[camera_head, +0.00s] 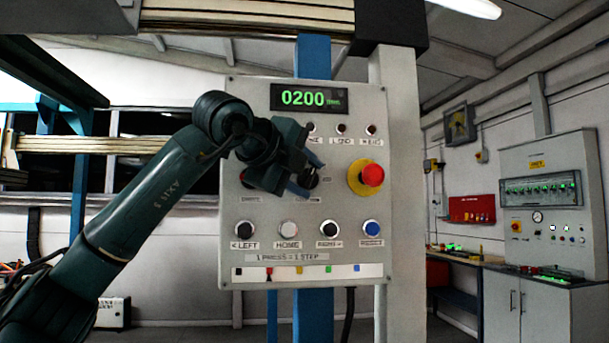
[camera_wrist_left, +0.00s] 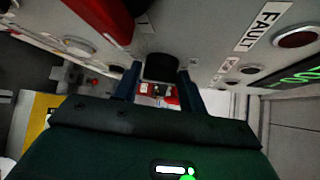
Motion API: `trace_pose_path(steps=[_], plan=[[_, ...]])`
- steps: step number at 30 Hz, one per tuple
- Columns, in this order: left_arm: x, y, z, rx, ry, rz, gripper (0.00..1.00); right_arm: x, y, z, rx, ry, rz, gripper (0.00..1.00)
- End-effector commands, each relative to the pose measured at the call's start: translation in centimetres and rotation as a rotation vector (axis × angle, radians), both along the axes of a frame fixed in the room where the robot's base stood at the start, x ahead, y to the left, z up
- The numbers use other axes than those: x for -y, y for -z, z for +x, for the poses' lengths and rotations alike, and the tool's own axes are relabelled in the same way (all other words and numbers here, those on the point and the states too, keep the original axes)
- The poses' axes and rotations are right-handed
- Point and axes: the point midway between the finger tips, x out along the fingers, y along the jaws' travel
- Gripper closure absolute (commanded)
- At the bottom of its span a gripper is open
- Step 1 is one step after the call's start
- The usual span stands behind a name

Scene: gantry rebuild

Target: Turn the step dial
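The grey-white control panel (camera_head: 345,270) faces me, with a green display (camera_head: 309,98) reading 0200. The step dial, a black knob (camera_head: 310,178), is in the panel's middle, partly hidden by my left gripper (camera_head: 299,184). In the left wrist view the black knob (camera_wrist_left: 160,67) sits between the two blue fingertips of my left gripper (camera_wrist_left: 158,80). The fingers are apart, one on each side of the knob, with a narrow gap visible; contact is not clear. The dial's pointer and most of its markings are hidden. My right gripper is not in view.
A red emergency stop (camera_head: 372,175) on a yellow ring is close right of the dial. Push buttons, including a blue one (camera_head: 371,229), line the panel below. Small lamps (camera_head: 341,129) are above. A grey cabinet (camera_head: 545,215) stands farther back at right.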

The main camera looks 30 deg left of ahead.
Motion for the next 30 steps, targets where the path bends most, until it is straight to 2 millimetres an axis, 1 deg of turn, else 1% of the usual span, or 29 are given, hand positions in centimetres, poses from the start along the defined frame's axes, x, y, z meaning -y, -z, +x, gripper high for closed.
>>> trace_pose_path(steps=[1, 9, 10, 14, 18, 20, 22, 24, 27, 30], plan=[[0.0, 0.0, 0.0, 0.0, 0.0, 0.0, 0.63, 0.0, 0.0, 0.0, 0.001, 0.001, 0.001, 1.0], [0.0, 0.0, 0.0, 0.0, 0.0, 0.0, 0.85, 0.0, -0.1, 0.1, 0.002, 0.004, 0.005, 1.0], [0.0, 0.0, 0.0, 0.0, 0.0, 0.0, 0.86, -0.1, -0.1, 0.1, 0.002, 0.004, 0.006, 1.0], [0.1, -0.4, 0.0, -0.023, 0.0, 0.03, 0.86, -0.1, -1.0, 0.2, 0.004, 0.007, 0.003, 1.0], [0.2, -0.9, 0.2, -0.115, 0.002, 0.146, 0.86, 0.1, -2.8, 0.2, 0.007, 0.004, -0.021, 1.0], [0.2, -0.9, 0.2, -0.153, 0.002, 0.197, 0.86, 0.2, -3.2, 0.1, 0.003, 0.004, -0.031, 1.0], [0.2, -0.8, 0.2, -0.19, 0.001, 0.246, 0.86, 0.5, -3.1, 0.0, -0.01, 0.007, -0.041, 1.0], [0.2, -0.7, 0.2, -0.215, 0.0, 0.281, 0.86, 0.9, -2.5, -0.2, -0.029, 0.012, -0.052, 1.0], [0.2, -0.5, 0.2, -0.231, 0.0, 0.304, 0.86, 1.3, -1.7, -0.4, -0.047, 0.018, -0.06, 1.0], [0.2, -0.3, 0.2, -0.232, 0.0, 0.306, 0.86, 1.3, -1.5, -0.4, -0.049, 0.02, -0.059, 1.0]])
